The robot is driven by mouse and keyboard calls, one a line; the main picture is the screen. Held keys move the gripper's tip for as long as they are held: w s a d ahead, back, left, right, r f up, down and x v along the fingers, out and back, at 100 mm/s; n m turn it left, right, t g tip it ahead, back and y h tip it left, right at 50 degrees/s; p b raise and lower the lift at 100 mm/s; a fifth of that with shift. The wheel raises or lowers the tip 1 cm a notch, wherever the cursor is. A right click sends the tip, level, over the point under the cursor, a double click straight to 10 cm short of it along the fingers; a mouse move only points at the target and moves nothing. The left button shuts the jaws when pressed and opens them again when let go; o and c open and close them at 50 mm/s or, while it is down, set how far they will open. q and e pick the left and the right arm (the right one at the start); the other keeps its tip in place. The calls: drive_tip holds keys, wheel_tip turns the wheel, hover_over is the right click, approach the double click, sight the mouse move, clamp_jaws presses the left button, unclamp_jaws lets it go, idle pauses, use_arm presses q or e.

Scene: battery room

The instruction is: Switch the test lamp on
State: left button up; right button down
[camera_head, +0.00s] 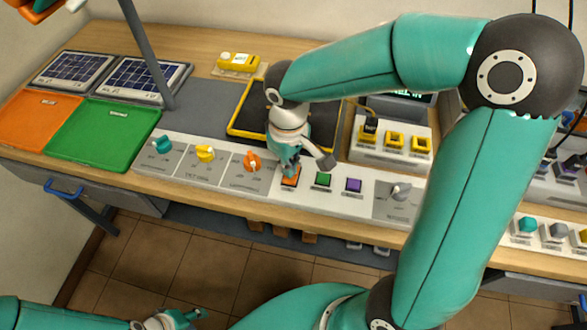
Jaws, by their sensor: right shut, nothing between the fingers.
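No lamp can be made out for certain, and the panel labels are too small to read. A white control panel along the bench front holds a teal knob (162,144), a yellow knob (205,153) and an orange knob (252,161). To their right are an orange button (290,178), a green button (323,179), a purple button (353,185) and a grey knob (400,191). My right gripper (289,168) is shut and empty, pointing down at the orange button and partly hiding it; contact cannot be told. My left gripper (183,319) is low at the bottom edge, partly cut off.
An orange tray (38,117), a green tray (105,135) and two solar panels (143,80) lie at the left. A yellow-rimmed dark tray (247,107) lies behind the panel. A yellow meter (238,63) is at the back. More yellow switches (395,141) stand at the right.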

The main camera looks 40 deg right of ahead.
drive_tip(key=shift+f+b, duration=1.05)
drive_tip(key=shift+f, duration=0.1)
idle(0.8)
drive_tip(key=shift+r, duration=0.2)
drive_tip(key=shift+r+p, duration=2.85)
drive_tip(key=shift+r, duration=0.55)
